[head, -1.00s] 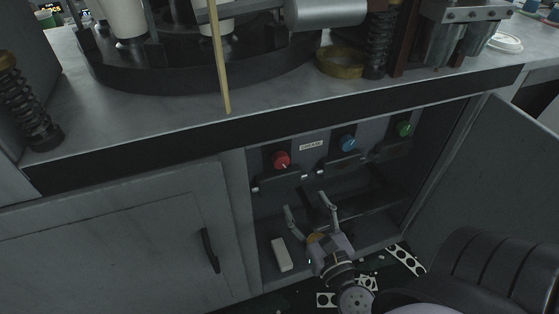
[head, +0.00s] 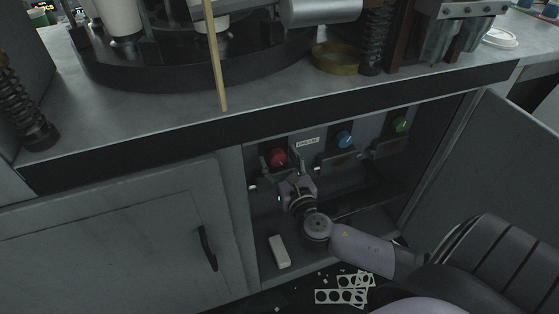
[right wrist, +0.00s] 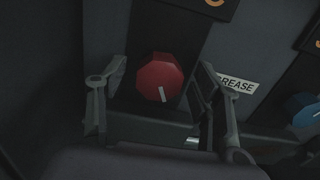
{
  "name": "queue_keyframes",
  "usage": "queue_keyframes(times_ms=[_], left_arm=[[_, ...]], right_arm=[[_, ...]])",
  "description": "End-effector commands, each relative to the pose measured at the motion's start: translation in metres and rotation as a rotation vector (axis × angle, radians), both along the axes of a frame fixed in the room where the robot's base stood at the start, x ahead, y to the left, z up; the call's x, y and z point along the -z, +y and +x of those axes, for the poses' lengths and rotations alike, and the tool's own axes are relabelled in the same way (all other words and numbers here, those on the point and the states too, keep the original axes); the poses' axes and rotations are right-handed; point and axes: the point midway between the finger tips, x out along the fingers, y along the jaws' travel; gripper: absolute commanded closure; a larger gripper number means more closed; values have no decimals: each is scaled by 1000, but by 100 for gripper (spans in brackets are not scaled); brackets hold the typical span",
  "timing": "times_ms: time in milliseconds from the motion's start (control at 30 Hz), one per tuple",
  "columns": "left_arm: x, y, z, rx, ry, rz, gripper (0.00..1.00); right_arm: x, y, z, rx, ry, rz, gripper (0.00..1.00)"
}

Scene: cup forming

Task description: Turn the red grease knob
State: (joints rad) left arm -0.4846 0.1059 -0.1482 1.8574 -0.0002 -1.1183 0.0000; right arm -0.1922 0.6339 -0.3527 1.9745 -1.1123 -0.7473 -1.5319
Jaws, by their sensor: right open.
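The red grease knob (head: 277,157) is on the back panel inside the open cabinet, left of the white GREASE label (head: 307,141). My right gripper (head: 281,164) is open in front of it. In the right wrist view the red knob (right wrist: 160,77) shows between the two spread fingers of my right gripper (right wrist: 163,92), with clear gaps on both sides. A white pointer mark on its face points down, slightly right. Whether the fingertips reach past the knob's face is hard to tell. My left gripper is not in view.
A blue knob (head: 344,139) and a green knob (head: 401,124) sit to the right, each above a dark bracket. The open cabinet door (head: 500,165) is at right, a closed door (head: 110,245) at left. A white block (head: 279,251) lies on the cabinet floor. The worktop edge hangs above.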

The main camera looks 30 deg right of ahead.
Motion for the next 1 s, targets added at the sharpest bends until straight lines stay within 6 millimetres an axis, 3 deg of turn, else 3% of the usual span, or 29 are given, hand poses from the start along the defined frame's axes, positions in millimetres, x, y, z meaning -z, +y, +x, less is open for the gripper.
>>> queue_keyframes(times_ms=[167,867,1000], left_arm=[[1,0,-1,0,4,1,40],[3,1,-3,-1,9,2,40],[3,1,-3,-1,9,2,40]], right_arm=[[0,0,0,0,0,0,41],[0,0,-1,0,0,0,88],[0,0,-1,0,-1,4,89]])
